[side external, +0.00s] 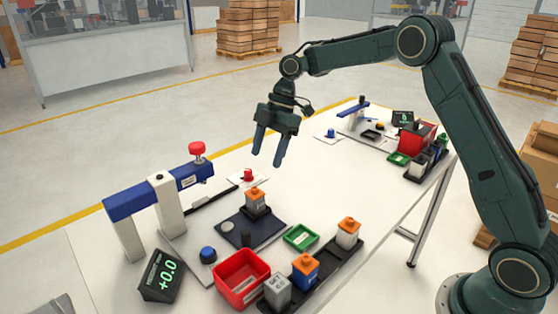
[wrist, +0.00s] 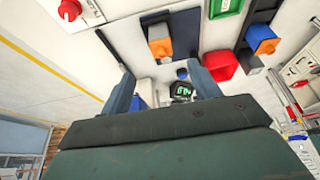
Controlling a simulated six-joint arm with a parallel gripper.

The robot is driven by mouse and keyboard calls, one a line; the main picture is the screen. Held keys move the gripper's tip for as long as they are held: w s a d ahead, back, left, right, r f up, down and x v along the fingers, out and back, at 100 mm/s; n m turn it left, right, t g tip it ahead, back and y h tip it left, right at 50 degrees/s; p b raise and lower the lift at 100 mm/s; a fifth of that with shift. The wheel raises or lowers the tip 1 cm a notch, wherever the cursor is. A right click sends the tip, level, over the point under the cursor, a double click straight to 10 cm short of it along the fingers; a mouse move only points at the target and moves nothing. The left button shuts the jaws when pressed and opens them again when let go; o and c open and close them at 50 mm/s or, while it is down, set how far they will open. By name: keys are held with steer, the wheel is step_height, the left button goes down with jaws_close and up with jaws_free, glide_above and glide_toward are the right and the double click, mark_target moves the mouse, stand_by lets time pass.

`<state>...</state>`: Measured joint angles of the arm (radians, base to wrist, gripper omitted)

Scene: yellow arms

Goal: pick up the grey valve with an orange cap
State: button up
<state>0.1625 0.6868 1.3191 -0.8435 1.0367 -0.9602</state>
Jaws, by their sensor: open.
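A valve with an orange cap and a light grey body (side external: 255,199) stands in a dark holder on the dark blue plate (side external: 232,234); it also shows in the wrist view (wrist: 158,32). A second orange-capped valve with a pale grey body (side external: 348,236) stands in the black rack (side external: 325,272). A blue valve with an orange cap (side external: 305,272) stands in the same rack, as does a grey piece with no orange cap (side external: 278,292). My gripper (side external: 269,152) is open and empty, pointing down, well above the table behind the plate.
A red bin (side external: 240,292) and a green tray (side external: 300,237) lie near the rack. A blue-topped press frame (side external: 140,202) with a red knob (side external: 197,149) stands at left. A display (side external: 160,275) and a blue button (side external: 208,254) are close by. The table's middle is mostly clear.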

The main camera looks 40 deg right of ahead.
mark_target(257, 188)
steer(key=shift+x, duration=3.9)
steer(key=shift+x, duration=2.6)
steer(key=shift+d, duration=0.1)
steer(key=shift+c, duration=0.4)
steer(key=c, duration=1.1)
steer(key=shift+r, duration=0.15)
step_height(257, 188, up, 20)
